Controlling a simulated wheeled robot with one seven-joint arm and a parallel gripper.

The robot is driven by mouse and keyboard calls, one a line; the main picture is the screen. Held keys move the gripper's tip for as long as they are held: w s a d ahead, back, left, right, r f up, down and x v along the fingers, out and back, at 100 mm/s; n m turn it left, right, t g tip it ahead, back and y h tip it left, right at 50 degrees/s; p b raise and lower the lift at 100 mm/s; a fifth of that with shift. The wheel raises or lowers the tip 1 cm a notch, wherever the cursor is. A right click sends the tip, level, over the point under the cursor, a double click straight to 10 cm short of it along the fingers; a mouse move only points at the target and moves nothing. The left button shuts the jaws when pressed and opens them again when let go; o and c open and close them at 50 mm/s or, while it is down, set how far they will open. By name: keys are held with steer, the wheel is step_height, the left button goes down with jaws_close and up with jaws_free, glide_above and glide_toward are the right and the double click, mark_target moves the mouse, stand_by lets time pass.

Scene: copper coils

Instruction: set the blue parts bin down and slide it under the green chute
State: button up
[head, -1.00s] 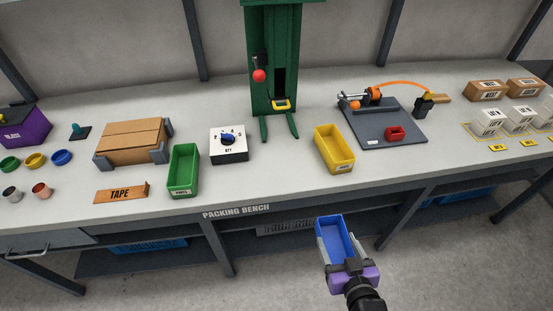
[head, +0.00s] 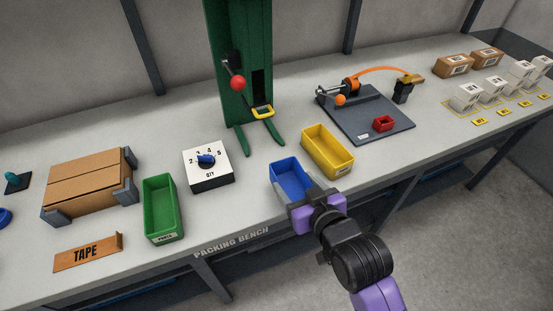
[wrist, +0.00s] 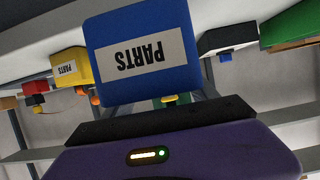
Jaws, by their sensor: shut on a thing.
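The blue parts bin (head: 288,178) is at the bench's front edge in the head view, open side up. My gripper (head: 303,191) is shut on its near end. I cannot tell whether the bin's base touches the bench. In the wrist view the blue bin's PARTS label (wrist: 140,52) shows upside down, close to the camera. The green chute (head: 230,60) stands behind the bin, up and to the left in the head view. It has a yellow-rimmed outlet (head: 262,112) and two green guide rails (head: 262,136) on the bench. The bin is apart from the rails.
A yellow bin (head: 328,150) stands close on the blue bin's right. A white dial box (head: 208,167) and a green bin (head: 162,208) are on its left. A grey plate (head: 366,120) with a red tray lies farther right. Bare bench shows between blue bin and rails.

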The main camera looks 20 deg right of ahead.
mark_target(282, 165)
steer(key=w+p, duration=0.1)
steer(key=w, duration=1)
steer(key=shift+w, duration=0.15)
steer(key=shift+f+p, duration=0.3)
steer(key=shift+f, duration=1.45)
steer(key=shift+f, duration=0.1)
steer(key=o, duration=1.4)
steer(key=v, duration=1.2)
steer(key=shift+b, duration=0.35)
